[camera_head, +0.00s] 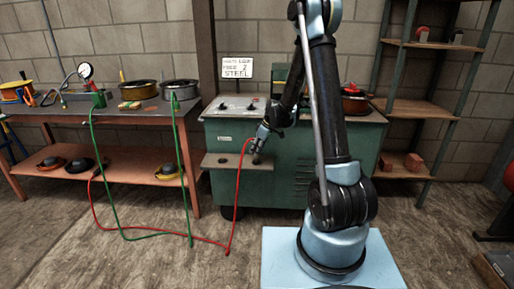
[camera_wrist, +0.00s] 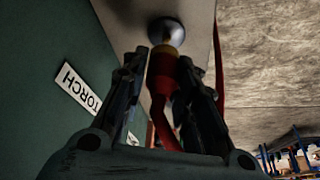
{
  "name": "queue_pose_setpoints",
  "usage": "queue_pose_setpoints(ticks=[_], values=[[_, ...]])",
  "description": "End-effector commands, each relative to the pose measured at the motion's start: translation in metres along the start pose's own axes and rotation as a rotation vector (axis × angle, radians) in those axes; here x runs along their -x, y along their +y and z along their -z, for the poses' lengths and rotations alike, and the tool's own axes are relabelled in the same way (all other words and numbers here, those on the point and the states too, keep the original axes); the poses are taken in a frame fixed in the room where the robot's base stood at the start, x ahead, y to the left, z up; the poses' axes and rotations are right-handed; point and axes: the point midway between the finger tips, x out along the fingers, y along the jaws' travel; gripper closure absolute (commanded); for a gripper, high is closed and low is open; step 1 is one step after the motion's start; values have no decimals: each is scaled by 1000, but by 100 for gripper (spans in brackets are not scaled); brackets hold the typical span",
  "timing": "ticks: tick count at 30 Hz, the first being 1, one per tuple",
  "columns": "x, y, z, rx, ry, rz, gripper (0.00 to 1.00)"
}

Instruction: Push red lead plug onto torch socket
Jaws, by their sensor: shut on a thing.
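My gripper (camera_head: 259,150) is low at the front of the green machine, just above its small shelf. In the wrist view my gripper (camera_wrist: 162,60) has its two dark fingers closed around the red lead plug (camera_wrist: 160,85). A brass-coloured collar shows at the plug's far end. It meets, or lies right in front of, a shiny round grey piece (camera_wrist: 166,31), apparently the torch socket. I cannot tell how far the two are engaged. A white TORCH label (camera_wrist: 80,90) is on the green panel to the left. The red lead (camera_head: 236,200) hangs from my gripper to the floor.
The green machine (camera_head: 285,165) has a shelf (camera_head: 210,160) with a dark round fitting (camera_head: 222,161) to the left. A green lead (camera_head: 118,225) loops from the left bench (camera_head: 150,112) to the floor. A rack (camera_head: 415,107) stands right.

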Motion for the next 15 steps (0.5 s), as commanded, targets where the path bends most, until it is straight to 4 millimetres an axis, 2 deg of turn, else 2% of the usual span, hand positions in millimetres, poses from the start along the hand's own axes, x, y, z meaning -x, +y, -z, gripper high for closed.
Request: queue_pose_setpoints(ticks=[6,15], values=[[-14,0,-5,0,0,0,97],[-21,0,-8,1,0,0,97]])
